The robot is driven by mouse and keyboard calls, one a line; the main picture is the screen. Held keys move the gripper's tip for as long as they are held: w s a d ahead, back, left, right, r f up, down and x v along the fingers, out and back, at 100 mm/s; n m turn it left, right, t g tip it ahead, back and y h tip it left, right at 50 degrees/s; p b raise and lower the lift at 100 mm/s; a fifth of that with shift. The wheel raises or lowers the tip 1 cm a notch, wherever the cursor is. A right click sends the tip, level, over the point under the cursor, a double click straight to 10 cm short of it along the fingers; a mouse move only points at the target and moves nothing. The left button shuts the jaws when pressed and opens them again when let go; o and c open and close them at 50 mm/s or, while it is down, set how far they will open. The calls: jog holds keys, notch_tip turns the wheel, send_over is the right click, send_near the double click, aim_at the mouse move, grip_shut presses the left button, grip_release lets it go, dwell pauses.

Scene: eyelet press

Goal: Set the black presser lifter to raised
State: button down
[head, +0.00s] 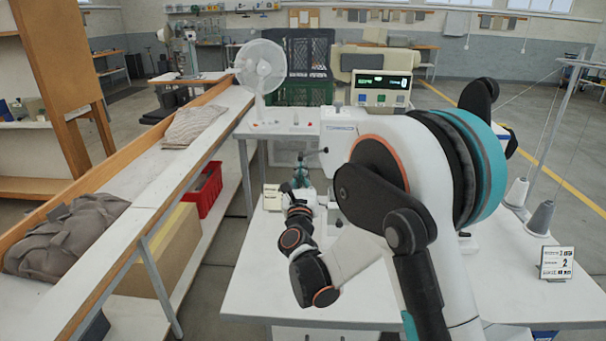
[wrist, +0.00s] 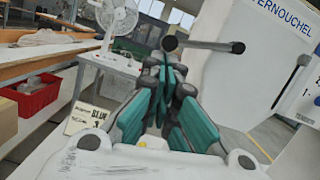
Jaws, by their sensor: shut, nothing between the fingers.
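A dark lever with a round knob, which I take to be the black presser lifter (wrist: 205,46), shows in the wrist view just beyond and above my fingertips. It lies nearly level across the picture, its larger knob at the left. In the head view the lever (head: 324,150) is small, at the left side of the white machine head (head: 340,127). My gripper (wrist: 171,68) is shut and empty, its teal pads together. In the head view my gripper (head: 301,172) is just below and left of the lever. I cannot tell whether the fingertips touch it.
A second dark bar shape (wrist: 290,82), perhaps a shadow, shows on the machine's face. A small label card (wrist: 88,117) stands left of my gripper. A white fan (head: 260,68) stands behind; thread cones (head: 540,217) and a sign (head: 556,263) are at the right. The front white tabletop (head: 262,290) is clear.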

jog(key=shift+a+r+m, duration=0.2)
jog(key=shift+r+m, duration=0.05)
jog(key=shift+m, duration=0.25)
jog(key=shift+a+r+m+h+p, duration=0.4)
jog(key=shift+r+m, duration=0.35)
jog(key=shift+m, duration=0.3)
jog(key=shift+a+r+m+h+p, duration=0.25)
jog(key=shift+r+m+h, duration=0.2)
jog(key=shift+r+m, duration=0.4)
jog(key=shift+a+r+m+h+p, duration=0.25)
jog(key=shift+r+m+h+p, duration=0.3)
jog(key=shift+m, duration=0.65)
jog(key=shift+r, duration=0.15)
jog(key=s+a+f, duration=0.3)
jog(key=s+f, duration=0.3)
jog(key=s, duration=0.3)
jog(key=shift+s+b, duration=0.3)
jog(key=shift+b, duration=0.1)
